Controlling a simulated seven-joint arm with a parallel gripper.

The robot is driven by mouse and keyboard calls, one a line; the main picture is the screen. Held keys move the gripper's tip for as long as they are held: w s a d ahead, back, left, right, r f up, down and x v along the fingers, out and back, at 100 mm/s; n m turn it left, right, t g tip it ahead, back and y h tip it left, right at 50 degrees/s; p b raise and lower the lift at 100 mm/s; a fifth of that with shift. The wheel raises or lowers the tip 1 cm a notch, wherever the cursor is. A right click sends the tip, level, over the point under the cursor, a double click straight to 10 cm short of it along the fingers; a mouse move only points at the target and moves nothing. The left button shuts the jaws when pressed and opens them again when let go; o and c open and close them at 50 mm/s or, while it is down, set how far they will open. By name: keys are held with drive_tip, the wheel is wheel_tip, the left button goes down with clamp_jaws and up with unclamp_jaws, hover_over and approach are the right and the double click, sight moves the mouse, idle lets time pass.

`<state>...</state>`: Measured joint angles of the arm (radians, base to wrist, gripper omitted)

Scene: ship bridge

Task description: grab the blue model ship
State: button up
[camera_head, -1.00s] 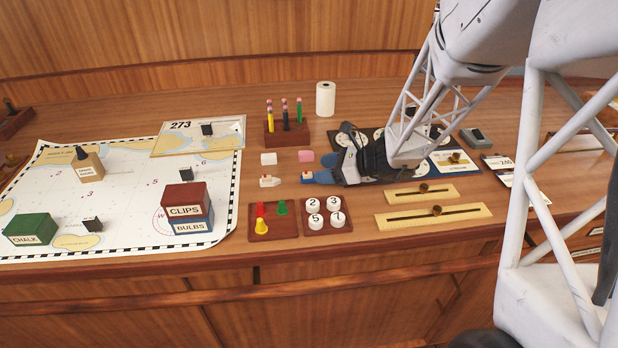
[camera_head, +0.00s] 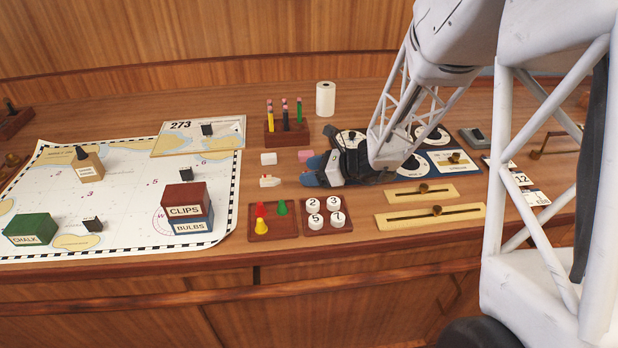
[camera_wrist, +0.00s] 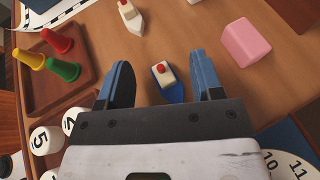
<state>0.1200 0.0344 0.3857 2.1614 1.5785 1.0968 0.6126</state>
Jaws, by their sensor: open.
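The blue model ship (camera_wrist: 174,91) has a blue hull, a whitish deckhouse and a red top. In the wrist view it shows between the two blue fingers of my gripper (camera_wrist: 160,64), with a gap on each side. In the head view my gripper (camera_head: 313,171) is low over the desk and covers the ship, which I cannot make out there. My gripper is open and holds nothing.
A white model ship (camera_head: 270,181) stands just left, also in the wrist view (camera_wrist: 131,17). A pink block (camera_wrist: 246,42) and a white block (camera_head: 268,158) are close behind. A tray of coloured pegs (camera_head: 258,235) and a tray of numbered discs (camera_head: 346,230) lie in front.

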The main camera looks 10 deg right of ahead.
drive_tip(key=shift+w+a+f, duration=0.25)
drive_tip(key=shift+a, duration=0.4)
drive_tip(key=shift+c, duration=0.3)
drive_tip(key=c, duration=1)
